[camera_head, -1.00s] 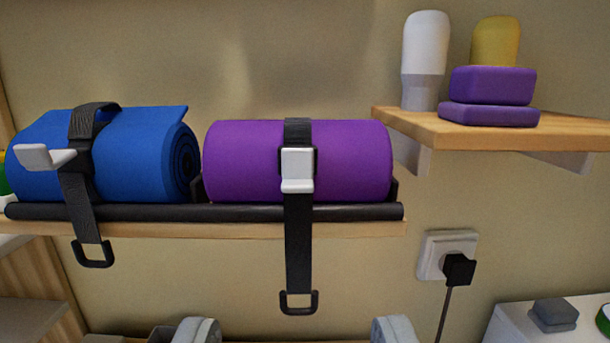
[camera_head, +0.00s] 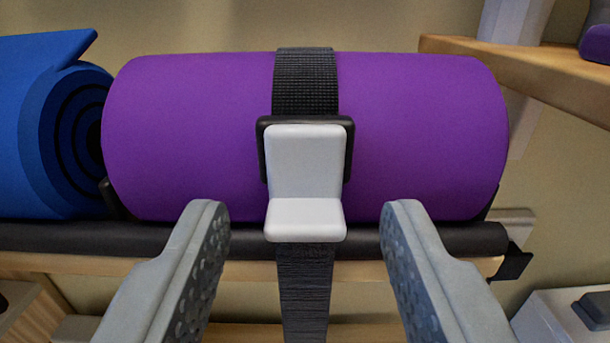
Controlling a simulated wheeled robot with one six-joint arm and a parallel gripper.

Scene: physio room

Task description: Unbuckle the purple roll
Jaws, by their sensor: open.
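The purple roll (camera_head: 190,135) lies on its side on a shelf, filling the middle of the view. A black strap (camera_head: 305,85) runs over its top and down its front, and hangs below the shelf. On the front of the roll a black buckle frame (camera_head: 348,160) sits on the strap, with a white lever (camera_head: 305,165) whose lower lip juts out towards me. My gripper (camera_head: 307,220) is open, one finger on each side of the lever and apart from it. Nothing is between the fingers that they touch. The strap's lower end is out of view.
A rolled blue mat (camera_head: 45,130) lies just left of the purple roll. A black rail (camera_head: 130,240) runs along the front edge of the wooden shelf (camera_head: 235,268). A wooden wall shelf (camera_head: 530,72) is at upper right. A white surface (camera_head: 560,318) is at lower right.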

